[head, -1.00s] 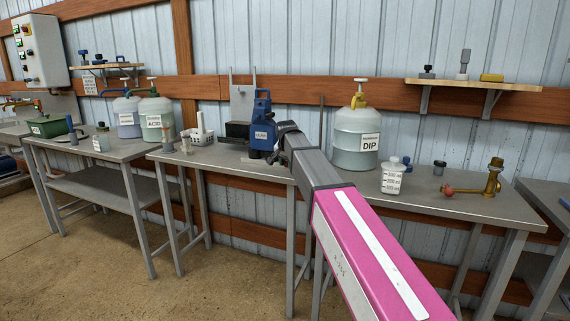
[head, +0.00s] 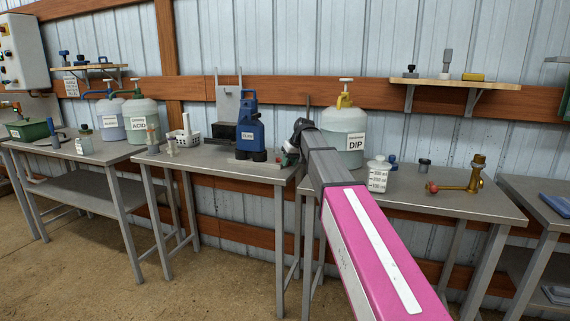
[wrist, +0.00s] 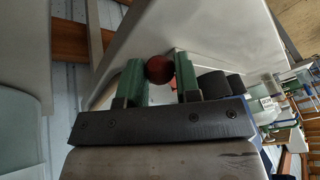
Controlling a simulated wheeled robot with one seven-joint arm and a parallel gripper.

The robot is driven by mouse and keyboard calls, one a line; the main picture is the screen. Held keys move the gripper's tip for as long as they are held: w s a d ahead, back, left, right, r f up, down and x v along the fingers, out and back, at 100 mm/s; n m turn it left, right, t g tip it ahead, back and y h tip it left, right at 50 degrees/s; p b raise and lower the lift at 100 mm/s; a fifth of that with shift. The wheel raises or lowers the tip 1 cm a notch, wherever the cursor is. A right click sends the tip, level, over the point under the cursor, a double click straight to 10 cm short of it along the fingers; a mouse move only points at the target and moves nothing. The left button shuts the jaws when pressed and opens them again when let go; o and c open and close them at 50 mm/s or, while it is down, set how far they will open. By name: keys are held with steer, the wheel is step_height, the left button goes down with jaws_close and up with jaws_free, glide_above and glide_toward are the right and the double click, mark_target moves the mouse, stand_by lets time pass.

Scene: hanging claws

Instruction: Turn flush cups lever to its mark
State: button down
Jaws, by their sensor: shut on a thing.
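The blue unit (head: 250,125) has a white label that seems to read FLUSH and stands upright on the grey table. My gripper (head: 288,158) is just right of it, low over the table's right end. In the wrist view its green fingers (wrist: 160,75) are shut on a round red knob (wrist: 159,69). The knob looks like the lever's end. The lever's arm, its pivot and any mark are hidden or too small to make out.
The jug labelled DIP (head: 343,128) stands close behind my arm. A small white bottle (head: 379,174) and a brass valve with a red knob (head: 470,178) are to the right.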

steer(key=w+n, duration=0.1)
steer(key=d+n+g, duration=0.1)
steer(key=shift+w+d+n+y, duration=0.15)
steer(key=shift+w+n+y, duration=0.15)
steer(key=shift+w+n, duration=0.1)
steer(key=shift+w+d+n+g, duration=0.25)
steer(key=shift+w+n+g, duration=0.15)
steer(key=shift+n, duration=0.45)
steer(key=shift+w+d+n+g, duration=0.2)
steer(key=shift+w+n+g, duration=0.15)
steer(key=shift+n, duration=0.5)
steer(key=shift+w, duration=0.1)
steer(key=c, duration=0.8)
jaws_free()
steer(key=shift+v, duration=3.8)
steer(key=shift+d, duration=0.1)
